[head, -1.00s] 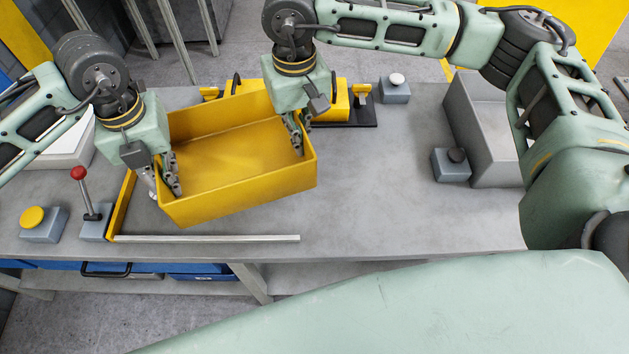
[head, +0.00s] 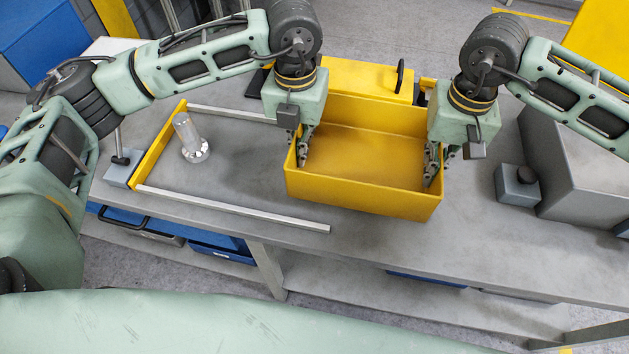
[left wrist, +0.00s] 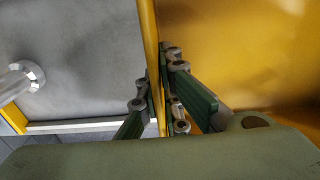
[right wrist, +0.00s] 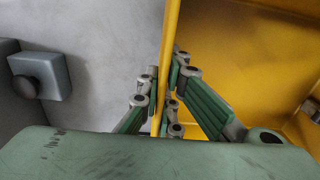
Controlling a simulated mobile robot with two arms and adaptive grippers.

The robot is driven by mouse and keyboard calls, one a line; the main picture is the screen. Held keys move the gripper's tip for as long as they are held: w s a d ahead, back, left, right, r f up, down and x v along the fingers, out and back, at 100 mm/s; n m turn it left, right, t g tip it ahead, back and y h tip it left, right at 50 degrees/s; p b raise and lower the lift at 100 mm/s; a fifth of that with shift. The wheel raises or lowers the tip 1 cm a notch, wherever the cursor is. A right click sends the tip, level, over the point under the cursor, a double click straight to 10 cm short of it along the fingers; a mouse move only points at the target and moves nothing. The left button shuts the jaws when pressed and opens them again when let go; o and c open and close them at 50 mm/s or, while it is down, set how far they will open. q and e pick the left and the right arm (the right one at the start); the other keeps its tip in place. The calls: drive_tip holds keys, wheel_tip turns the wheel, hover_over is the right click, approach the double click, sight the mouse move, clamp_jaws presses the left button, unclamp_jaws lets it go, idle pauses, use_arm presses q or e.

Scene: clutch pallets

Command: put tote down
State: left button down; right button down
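The yellow tote (head: 365,194) is in the middle right of the head view, over the grey workbench, and looks empty and roughly level. My left gripper (head: 302,160) is shut on its left wall; the left wrist view shows the fingers (left wrist: 165,95) on both sides of that wall. My right gripper (head: 436,165) is shut on its right wall, and the right wrist view shows the fingers (right wrist: 162,95) astride it. I cannot tell whether the tote's bottom touches the bench.
A metal cylindrical part (head: 188,136) stands left of the tote, between two pale rails (head: 235,209) joined to a yellow end bar (head: 155,150). A grey box with a black button (head: 517,184) and a grey bin (head: 580,165) are right.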

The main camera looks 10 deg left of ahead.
use_arm(q)
drive_tip(key=shift+f, duration=0.1)
use_arm(e)
drive_tip(key=shift+f, duration=0.1)
use_arm(q)
drive_tip(key=shift+a+f, duration=0.1)
drive_tip(key=shift+f, duration=0.1)
use_arm(e)
drive_tip(key=shift+f, duration=0.2)
